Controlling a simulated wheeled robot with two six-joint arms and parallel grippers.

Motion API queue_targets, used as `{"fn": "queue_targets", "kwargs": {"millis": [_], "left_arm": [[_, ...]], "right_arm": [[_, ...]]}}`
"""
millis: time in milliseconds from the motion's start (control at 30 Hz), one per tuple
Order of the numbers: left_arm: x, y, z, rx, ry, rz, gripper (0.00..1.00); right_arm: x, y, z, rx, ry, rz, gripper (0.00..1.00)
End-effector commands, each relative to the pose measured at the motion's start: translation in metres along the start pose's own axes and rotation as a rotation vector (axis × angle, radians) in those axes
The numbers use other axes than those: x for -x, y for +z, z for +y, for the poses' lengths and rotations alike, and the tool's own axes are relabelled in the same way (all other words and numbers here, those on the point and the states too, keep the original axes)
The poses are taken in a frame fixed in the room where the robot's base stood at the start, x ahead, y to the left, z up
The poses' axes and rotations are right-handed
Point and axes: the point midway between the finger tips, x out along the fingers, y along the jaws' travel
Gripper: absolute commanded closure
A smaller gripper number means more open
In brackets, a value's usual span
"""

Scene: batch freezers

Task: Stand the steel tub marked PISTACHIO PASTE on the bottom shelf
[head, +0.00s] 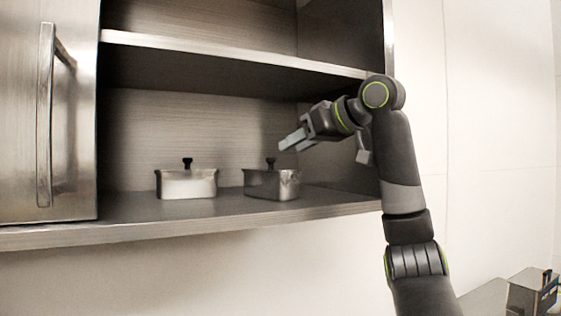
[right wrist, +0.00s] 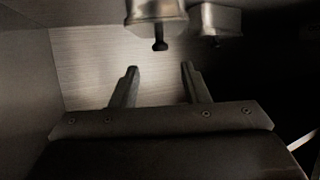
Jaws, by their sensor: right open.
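Two steel tubs with black knobs stand upright on the bottom shelf (head: 120,232) of the open cabinet. The left tub (head: 187,185) and the right tub (head: 270,184) stand apart, and I can read no marking on either. My right gripper (head: 290,140) is open and empty, just above and to the right of the right tub's knob. In the right wrist view the open fingers (right wrist: 159,72) point toward a near tub (right wrist: 155,10) with its black knob, and the second tub (right wrist: 216,18) is beside it. My left gripper is out of view.
An upper shelf (head: 230,58) runs above my right gripper. A steel door (head: 75,130) with a long handle is at the left. A steel container (head: 526,292) with a dark item sits at the lower right. The shelf's left part is bare.

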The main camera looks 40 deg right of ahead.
Motion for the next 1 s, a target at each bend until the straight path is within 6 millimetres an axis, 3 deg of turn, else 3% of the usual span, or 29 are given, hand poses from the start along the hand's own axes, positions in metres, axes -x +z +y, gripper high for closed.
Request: {"fn": "queue_targets", "kwargs": {"millis": [100, 300, 1000], "left_arm": [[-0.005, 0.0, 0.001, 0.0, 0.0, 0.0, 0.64], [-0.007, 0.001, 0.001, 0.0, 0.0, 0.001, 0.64], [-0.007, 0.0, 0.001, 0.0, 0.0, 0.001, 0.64]], "right_arm": [[0.021, 0.0, 0.0, -0.001, 0.0, 0.003, 0.58], [0.037, 0.0, 0.0, -0.001, -0.001, 0.0, 0.58], [0.038, 0.0, 0.0, -0.001, 0.0, -0.001, 0.58]]}}
